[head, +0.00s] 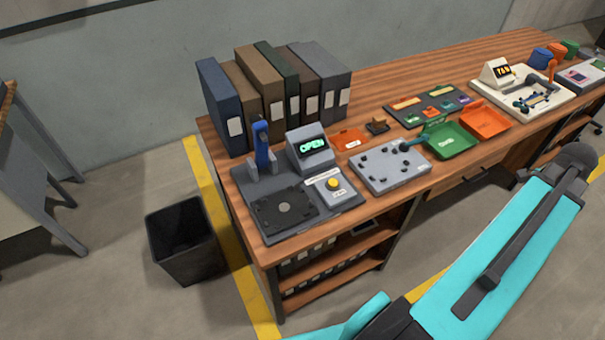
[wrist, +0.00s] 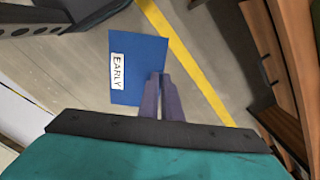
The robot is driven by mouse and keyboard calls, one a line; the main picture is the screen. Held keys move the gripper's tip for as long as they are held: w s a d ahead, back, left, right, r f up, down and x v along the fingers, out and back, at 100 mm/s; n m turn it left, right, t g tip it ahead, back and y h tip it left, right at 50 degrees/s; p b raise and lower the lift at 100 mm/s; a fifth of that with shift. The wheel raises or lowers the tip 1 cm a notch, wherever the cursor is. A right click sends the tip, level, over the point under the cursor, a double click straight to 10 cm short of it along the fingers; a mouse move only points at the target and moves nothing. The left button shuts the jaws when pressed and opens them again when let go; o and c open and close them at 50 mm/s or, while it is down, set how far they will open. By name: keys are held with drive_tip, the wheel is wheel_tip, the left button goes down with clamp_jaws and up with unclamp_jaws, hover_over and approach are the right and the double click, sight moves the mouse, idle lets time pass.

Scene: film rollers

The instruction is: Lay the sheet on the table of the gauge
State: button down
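The sheet (wrist: 134,58) is blue with a white label reading "EARLY" and shows in the wrist view. My gripper (wrist: 160,77) has its two dark fingers close together at the sheet's lower right corner, and it appears shut on the sheet, over the floor. The head view shows neither sheet nor fingertips. The gauge (head: 345,198) stands at the bench's near left end in the head view. It has a blue upright post, a yellow button and a display reading "OPEN". Its black table (head: 264,212) has a round grey disc and carries no sheet.
Binders (head: 267,86) stand behind the gauge. A grey plate with black knobs (head: 389,168), a green tray (head: 448,141) and an orange tray (head: 484,122) lie to its right. A white machine (head: 497,76) is farther right. A black bin (head: 184,240) stands on the floor left of the bench.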

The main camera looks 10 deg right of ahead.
drive_tip(key=shift+w, duration=0.1)
drive_tip(key=w+a+r+n, duration=0.2)
drive_tip(key=w+a+n, duration=0.3)
drive_tip(key=w+a, duration=0.7)
drive_tip(key=w+a+r+n, duration=0.2)
drive_tip(key=w+a+n, duration=0.4)
drive_tip(key=w, duration=0.9)
drive_tip(key=w+a+r+n, duration=0.1)
drive_tip(key=w+a, duration=0.3)
drive_tip(key=a, duration=0.7)
drive_tip(key=w+a+r+n, duration=0.1)
drive_tip(key=w+a+n, duration=0.3)
drive_tip(key=a, duration=0.7)
drive_tip(key=w+a+r+n, duration=0.2)
drive_tip(key=w+a, duration=0.2)
drive_tip(key=a, duration=0.7)
drive_tip(key=shift+w+n, duration=0.35)
drive_tip(key=shift+n, duration=0.05)
drive_tip(key=shift+a+r, duration=0.1)
